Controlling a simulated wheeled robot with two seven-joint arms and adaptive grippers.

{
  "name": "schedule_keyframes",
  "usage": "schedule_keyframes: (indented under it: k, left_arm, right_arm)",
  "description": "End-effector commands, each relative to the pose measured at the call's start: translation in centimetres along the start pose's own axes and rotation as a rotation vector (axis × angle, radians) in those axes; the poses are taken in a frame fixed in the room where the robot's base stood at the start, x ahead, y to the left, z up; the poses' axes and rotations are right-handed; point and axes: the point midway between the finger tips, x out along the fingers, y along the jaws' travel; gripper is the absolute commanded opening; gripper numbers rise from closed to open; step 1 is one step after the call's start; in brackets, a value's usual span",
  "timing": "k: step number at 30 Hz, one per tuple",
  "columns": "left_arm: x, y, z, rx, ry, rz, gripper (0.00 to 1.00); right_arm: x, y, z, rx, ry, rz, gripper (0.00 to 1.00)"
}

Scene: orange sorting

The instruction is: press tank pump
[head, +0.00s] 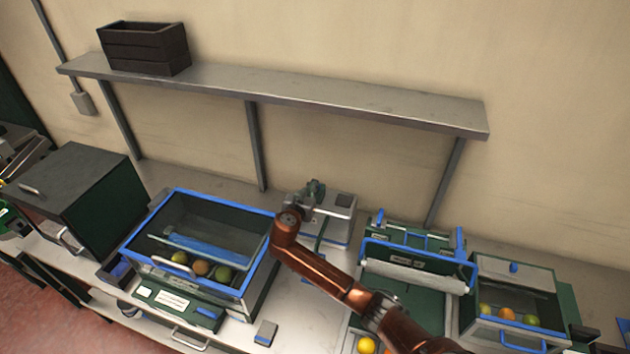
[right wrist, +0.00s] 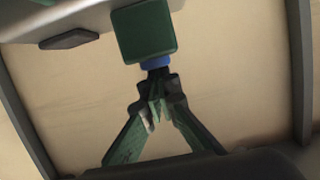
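My right arm reaches in from the lower right in the head view, and its small green gripper (head: 315,190) is beside a grey metal unit (head: 340,203) at the back of the bench. In the right wrist view the fingers of my right gripper (right wrist: 158,100) come together at their dark tips. A green block (right wrist: 144,32) with a blue collar (right wrist: 154,62) is just beyond the tips; I cannot tell whether they touch it. A blue-rimmed glass tank (head: 183,192) with several fruits stands left of the arm. I cannot clearly make out which part is the pump. My left gripper is not in view.
A dark crate (head: 145,48) sits on the wall shelf (head: 290,96), whose posts reach down to the bench. A dark green cabinet (head: 75,185) stands left. A blue-and-green roller machine (head: 415,270) and a fruit bin (head: 510,275) stand right. A small grey block (head: 265,333) lies near the front.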

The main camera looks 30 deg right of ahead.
Motion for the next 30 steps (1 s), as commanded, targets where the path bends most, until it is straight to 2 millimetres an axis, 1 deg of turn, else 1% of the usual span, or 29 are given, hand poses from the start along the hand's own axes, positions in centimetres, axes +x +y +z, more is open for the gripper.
schedule_keyframes:
  k: [1,4,8,11,14,15,16,17,21,24,27,30]
  left_arm:
    - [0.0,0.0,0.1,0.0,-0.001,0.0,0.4]
    - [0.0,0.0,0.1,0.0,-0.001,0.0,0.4]
    - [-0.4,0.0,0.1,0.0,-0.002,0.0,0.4]
    - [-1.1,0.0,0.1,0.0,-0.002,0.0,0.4]
    - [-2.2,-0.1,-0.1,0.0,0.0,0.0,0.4]
    - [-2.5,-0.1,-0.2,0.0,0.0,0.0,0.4]
    - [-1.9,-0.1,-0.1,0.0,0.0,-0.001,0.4]
    - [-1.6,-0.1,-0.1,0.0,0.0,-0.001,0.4]
    - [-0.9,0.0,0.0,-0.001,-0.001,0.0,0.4]
    - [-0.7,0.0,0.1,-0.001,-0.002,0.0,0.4]
    - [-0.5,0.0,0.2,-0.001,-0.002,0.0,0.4]
    - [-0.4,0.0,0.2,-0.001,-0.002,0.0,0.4]
  right_arm:
    - [0.2,0.3,0.5,-0.004,-0.009,0.007,0.0]
    - [0.2,0.3,0.6,-0.004,-0.009,0.007,0.0]
    - [0.0,0.2,-0.1,-0.003,-0.009,0.006,0.0]
    - [-0.5,-0.1,-1.5,-0.001,-0.008,0.002,0.0]
    - [-1.2,-0.3,-3.7,0.001,-0.006,-0.002,0.0]
    - [-1.6,-0.5,-4.3,0.0,-0.005,-0.005,0.0]
    - [-2.5,-0.6,-3.6,0.0,-0.006,-0.008,0.0]
    - [-3.2,-0.6,-3.5,0.0,-0.006,-0.008,0.0]
    - [-6.4,-0.5,-3.5,0.001,-0.005,-0.008,0.0]
    - [-8.3,-0.5,-3.6,0.0,-0.003,-0.007,0.0]
    - [-9.7,-0.5,-3.6,-0.001,-0.003,-0.006,0.0]
    - [-10.6,-0.5,-3.7,-0.001,-0.002,-0.006,0.0]
